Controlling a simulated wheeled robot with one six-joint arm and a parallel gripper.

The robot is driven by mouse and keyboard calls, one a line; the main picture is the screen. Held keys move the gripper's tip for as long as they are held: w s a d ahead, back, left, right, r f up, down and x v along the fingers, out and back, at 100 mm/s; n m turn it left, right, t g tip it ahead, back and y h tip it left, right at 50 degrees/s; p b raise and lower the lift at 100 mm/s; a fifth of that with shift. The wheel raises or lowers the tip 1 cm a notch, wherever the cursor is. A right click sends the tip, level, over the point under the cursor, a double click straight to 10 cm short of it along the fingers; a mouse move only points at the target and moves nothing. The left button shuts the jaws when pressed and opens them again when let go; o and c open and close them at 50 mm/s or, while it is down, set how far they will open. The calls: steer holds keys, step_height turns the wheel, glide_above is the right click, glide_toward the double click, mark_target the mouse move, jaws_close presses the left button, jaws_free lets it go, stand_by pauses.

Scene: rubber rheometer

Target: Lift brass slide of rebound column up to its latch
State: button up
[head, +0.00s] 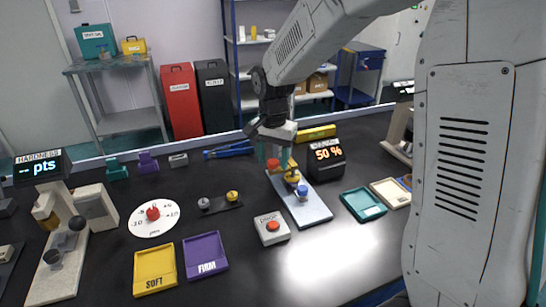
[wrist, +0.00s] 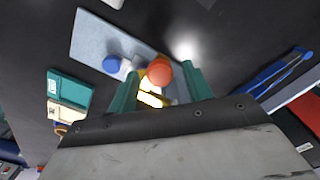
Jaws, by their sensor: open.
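The rebound column stands on a pale blue-grey base plate (head: 315,213), which also shows in the wrist view (wrist: 92,36). Near the plate's far end is a red knob (head: 273,164), seen from above in the wrist view (wrist: 159,72). Yellow brass-coloured parts (head: 291,177) sit beside it, and a bright brass part (wrist: 150,98) shows below the knob in the wrist view. A blue piece (head: 302,191) is nearer the front. My gripper (head: 273,156) is open, pointing down over the column, its teal fingers either side of the red knob. The latch cannot be made out.
A display reading 50 % (head: 327,157) stands close right of the column. Blue pliers-like handles (head: 230,149) lie behind left. A white box with a red button (head: 272,229) is in front. Teal (head: 363,204) and cream (head: 391,193) trays lie right. The front-right table is clear.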

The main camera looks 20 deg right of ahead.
steer(key=shift+c, duration=0.3)
jaws_close()
step_height(320, 180, up, 20)
steer(key=shift+r, duration=0.25)
steer(key=shift+o, duration=0.3)
jaws_free()
steer(key=shift+r, duration=0.1)
step_height(320, 180, up, 8)
